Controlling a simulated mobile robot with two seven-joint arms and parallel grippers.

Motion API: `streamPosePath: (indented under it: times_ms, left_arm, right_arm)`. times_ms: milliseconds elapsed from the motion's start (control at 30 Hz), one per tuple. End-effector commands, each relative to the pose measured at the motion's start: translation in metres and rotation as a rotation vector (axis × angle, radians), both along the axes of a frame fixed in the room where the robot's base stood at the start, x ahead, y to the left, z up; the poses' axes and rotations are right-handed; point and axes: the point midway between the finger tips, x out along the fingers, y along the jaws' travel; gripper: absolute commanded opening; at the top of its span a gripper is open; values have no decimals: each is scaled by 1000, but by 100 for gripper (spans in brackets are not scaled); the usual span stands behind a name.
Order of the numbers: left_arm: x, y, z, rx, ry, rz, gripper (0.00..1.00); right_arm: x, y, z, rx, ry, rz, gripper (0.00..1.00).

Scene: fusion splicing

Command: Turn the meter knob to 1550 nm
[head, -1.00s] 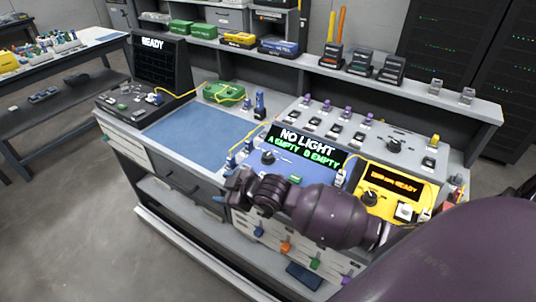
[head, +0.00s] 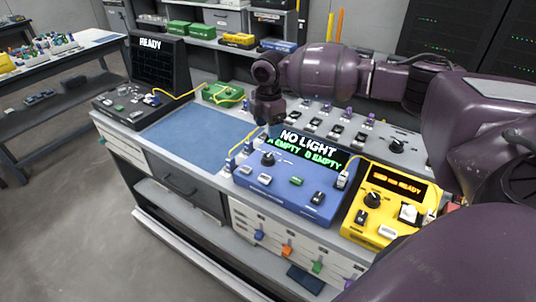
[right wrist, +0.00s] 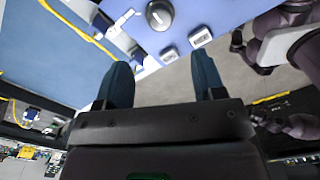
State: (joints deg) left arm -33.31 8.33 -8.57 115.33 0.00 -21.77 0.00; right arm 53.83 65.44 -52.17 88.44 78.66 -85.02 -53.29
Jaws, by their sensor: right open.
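The blue meter (head: 285,192) stands on the bench, its screen (head: 309,148) reading "NO LIGHT" with "A EMPTY B EMPTY" in green. Its black round knob (head: 268,158) sits left of the screen; a dark knob with a pale mark also shows in the right wrist view (right wrist: 160,14). My right gripper (head: 267,122) hangs fingers-down behind the meter's upper left edge. In the right wrist view its two fingers (right wrist: 162,75) are apart with nothing between them, and the knob is beyond the fingertips, untouched. My left gripper is not seen.
The yellow unit (head: 384,213) right of the meter has a dark knob (head: 372,199) and an orange screen ending in "READY". Yellow fibres and small connectors stand at the meter's left and right sides. A blue mat (head: 187,133) lies clear to the left.

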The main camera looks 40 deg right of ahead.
Motion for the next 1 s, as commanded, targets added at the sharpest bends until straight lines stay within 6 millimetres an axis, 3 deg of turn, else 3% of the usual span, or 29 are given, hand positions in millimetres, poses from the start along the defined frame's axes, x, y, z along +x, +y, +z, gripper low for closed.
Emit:
streamPosePath:
  times_ms: [600, 1000]
  left_arm:
    - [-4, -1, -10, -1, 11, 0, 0]
    - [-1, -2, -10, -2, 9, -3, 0]
  right_arm:
    - [-1, 0, -91, 0, 5, 0, 63]
    - [0, 0, -107, 1, 1, 0, 63]
